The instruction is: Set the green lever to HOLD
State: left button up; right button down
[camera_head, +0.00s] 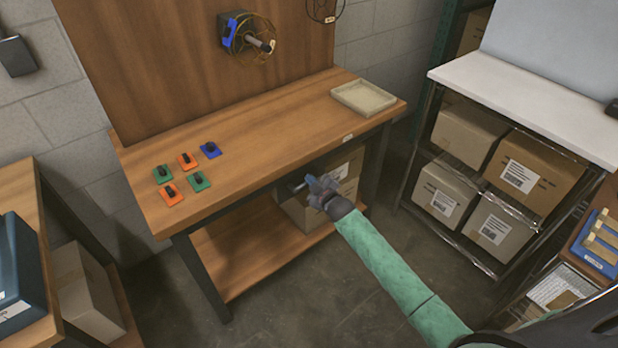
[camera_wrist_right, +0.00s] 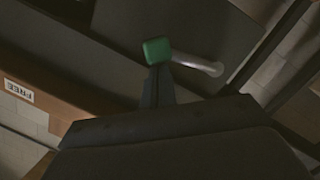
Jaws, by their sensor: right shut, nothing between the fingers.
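The green lever's knob (camera_wrist_right: 157,50) shows in the right wrist view, at the end of a pale rod (camera_wrist_right: 200,65) that runs to the right. My right gripper (camera_wrist_right: 157,78) is shut and empty, its fingertips right at the knob; I cannot tell whether they touch it. In the head view my right gripper (camera_head: 318,188) is below the workbench's front edge, with a short grey piece to its left; the green knob is not discernible there. A small label (camera_wrist_right: 18,90) in the wrist view seems to read FREE. No HOLD label is legible. My left gripper is not in view.
The wooden workbench (camera_head: 265,125) carries several coloured tiles with black knobs and a beige tray (camera_head: 363,97). A wheel (camera_head: 250,40) is mounted on the back panel. Boxes (camera_head: 320,205) sit on the lower shelf, behind the gripper. A rack (camera_head: 500,170) stands right.

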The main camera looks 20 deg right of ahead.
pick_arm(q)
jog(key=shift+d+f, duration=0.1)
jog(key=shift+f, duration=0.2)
pick_arm(e)
jog(key=f+m, duration=0.1)
jog(key=m, duration=0.1)
jog(key=d+f+m+y, duration=0.1)
jog(key=f+m, duration=0.1)
jog(key=f+m+g+y, duration=0.1)
jog(key=shift+w+d+f+m, duration=0.2)
jog(key=shift+w+f+m, duration=0.1)
jog(key=shift+f+m, duration=0.1)
dwell(0.5)
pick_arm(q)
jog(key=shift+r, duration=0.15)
pick_arm(e)
jog(key=shift+r, duration=0.15)
